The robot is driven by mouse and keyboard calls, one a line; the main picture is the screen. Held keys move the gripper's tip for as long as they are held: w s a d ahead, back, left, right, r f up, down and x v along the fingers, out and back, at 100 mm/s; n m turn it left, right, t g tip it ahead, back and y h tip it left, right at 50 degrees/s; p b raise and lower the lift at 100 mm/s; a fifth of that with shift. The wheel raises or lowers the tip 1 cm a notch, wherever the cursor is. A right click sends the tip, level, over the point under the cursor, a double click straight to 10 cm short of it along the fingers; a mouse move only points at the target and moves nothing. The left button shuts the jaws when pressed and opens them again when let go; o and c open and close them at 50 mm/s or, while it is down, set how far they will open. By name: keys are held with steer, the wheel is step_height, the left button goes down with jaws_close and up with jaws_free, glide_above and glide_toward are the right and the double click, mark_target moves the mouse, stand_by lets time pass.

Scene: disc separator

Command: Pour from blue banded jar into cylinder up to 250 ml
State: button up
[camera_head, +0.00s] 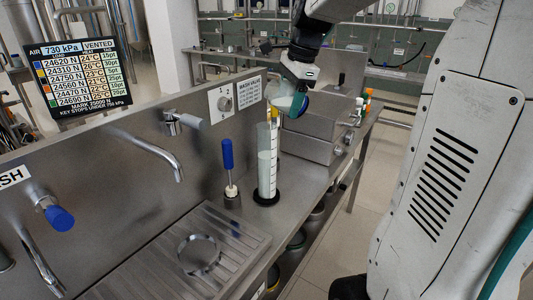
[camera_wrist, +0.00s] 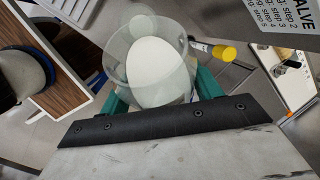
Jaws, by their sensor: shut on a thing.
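My gripper (camera_head: 291,100) is shut on a clear jar, high over the bench and just above the cylinder's mouth. In the wrist view the jar (camera_wrist: 118,52) sits between the green fingers, with white liquid (camera_wrist: 155,70) inside. The marks are too small to read. Whether liquid is flowing cannot be told.
A yellow-ended piece (camera_head: 274,113) shows at the cylinder's top. A blue-handled tool (camera_head: 228,155) stands upright left of the cylinder. A drainboard (camera_head: 235,242) lies in front. Wall taps (camera_head: 150,150) jut out at left. A steel box unit (camera_head: 310,135) stands behind the cylinder.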

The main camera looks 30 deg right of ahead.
mark_target(278, 87)
steer(key=y, duration=0.2)
steer(key=a+y, duration=0.1)
steer(key=y, duration=0.2)
steer(key=shift+w+a+f+m+t, duration=0.1)
steer(key=shift+a+f+m+t, duration=0.1)
steer(key=shift+m+t, duration=0.15)
steer(key=y, duration=0.1)
steer(key=a+y, duration=0.1)
steer(key=y, duration=0.1)
steer(key=shift+w+f+t, duration=0.1)
steer(key=shift+t, duration=0.25)
steer(key=shift+a+y, duration=0.35)
steer(key=shift+y, duration=0.45)
steer(key=shift+r, duration=0.2)
steer(key=shift+r, duration=1.9)
steer(key=shift+y, duration=0.3)
